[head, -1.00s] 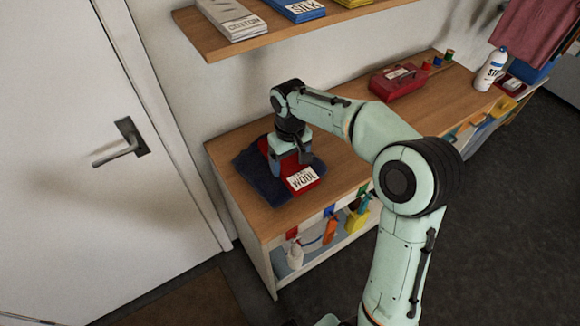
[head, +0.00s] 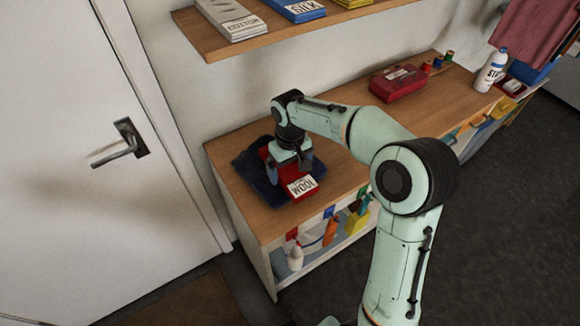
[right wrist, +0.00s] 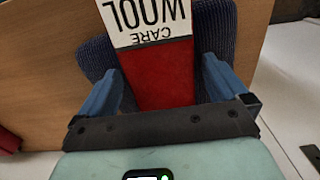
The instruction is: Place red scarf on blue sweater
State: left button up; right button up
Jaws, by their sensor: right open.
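The red scarf (head: 264,153) is folded into a flat strip with a white "WOOL" label at its near end. It lies on the folded dark blue sweater (head: 244,164) on the wooden top. In the right wrist view the scarf (right wrist: 163,78) runs between my fingers, with the ribbed sweater (right wrist: 214,30) showing on both sides. My right gripper (head: 289,168) points down over the scarf, open, one finger on each side of it with gaps between. It hides the scarf's middle in the head view. My left gripper is not in view.
A red box (head: 398,82), thread spools and a white bottle (head: 490,70) stand farther right on the wooden top (head: 345,150). A shelf (head: 275,30) with folded labelled cloths hangs above. A door (head: 85,160) is at left. Bottles sit in the lower compartment.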

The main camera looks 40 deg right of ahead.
aim_at(290, 170)
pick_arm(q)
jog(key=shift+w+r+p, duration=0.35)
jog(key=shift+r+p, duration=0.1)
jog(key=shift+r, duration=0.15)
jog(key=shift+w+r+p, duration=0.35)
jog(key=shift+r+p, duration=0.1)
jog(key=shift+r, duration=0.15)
pick_arm(e)
notch_tip(290, 170, up, 12)
